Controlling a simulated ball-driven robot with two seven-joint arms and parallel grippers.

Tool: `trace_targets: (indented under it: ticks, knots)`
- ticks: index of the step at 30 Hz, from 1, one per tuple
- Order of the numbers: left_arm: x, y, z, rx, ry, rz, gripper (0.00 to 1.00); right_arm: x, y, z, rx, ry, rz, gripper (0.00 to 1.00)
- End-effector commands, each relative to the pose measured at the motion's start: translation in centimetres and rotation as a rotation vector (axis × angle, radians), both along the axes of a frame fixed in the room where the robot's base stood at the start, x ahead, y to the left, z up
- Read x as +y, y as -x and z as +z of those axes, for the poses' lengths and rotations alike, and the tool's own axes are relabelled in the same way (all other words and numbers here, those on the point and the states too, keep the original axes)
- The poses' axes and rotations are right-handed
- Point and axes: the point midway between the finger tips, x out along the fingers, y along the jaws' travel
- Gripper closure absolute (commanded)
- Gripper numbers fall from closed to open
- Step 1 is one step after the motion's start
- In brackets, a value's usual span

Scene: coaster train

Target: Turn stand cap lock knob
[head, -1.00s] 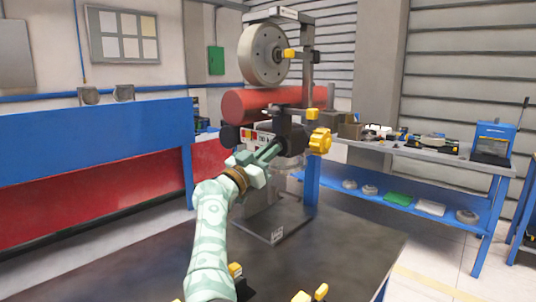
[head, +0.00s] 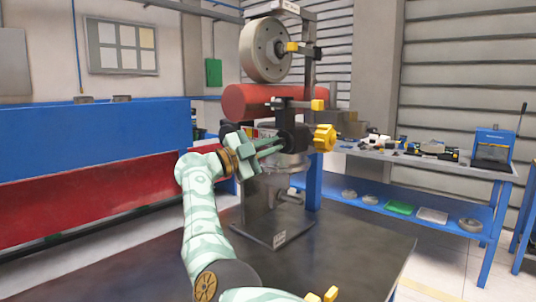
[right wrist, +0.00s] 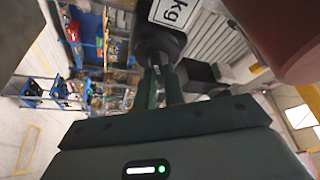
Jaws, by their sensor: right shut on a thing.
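The stand (head: 304,75) rises from a dark base plate (head: 272,228) on the table. It carries a grey drilled disc (head: 264,52) on top and a red cylinder (head: 262,97) below it. A lobed yellow knob (head: 324,138) sticks out at its right. My right gripper (head: 280,147) is at the stand's left, below the red cylinder and apart from the yellow knob. Its fingers are shut on a dark part at the stand; in the right wrist view the fingertips (right wrist: 160,72) meet a black body (right wrist: 157,42) with a "kg" label. Which part is gripped is unclear. My left gripper is out of view.
Small yellow handles (head: 293,47) and (head: 317,104) project from the stand's right. A side bench (head: 450,168) with tools stands at the right. The dark table top (head: 360,240) is bare at the right.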

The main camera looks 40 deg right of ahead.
Motion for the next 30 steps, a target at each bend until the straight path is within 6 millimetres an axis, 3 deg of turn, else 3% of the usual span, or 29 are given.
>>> trace_targets:
  ticks: [15, 30]
  knots:
    - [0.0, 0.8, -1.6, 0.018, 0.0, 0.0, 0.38, 0.0, -0.1, 0.0, -0.433, -0.04, 0.001, 1.0]
    - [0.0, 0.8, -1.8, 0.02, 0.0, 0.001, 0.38, 0.0, -0.1, 0.0, -0.599, -0.057, 0.0, 1.0]
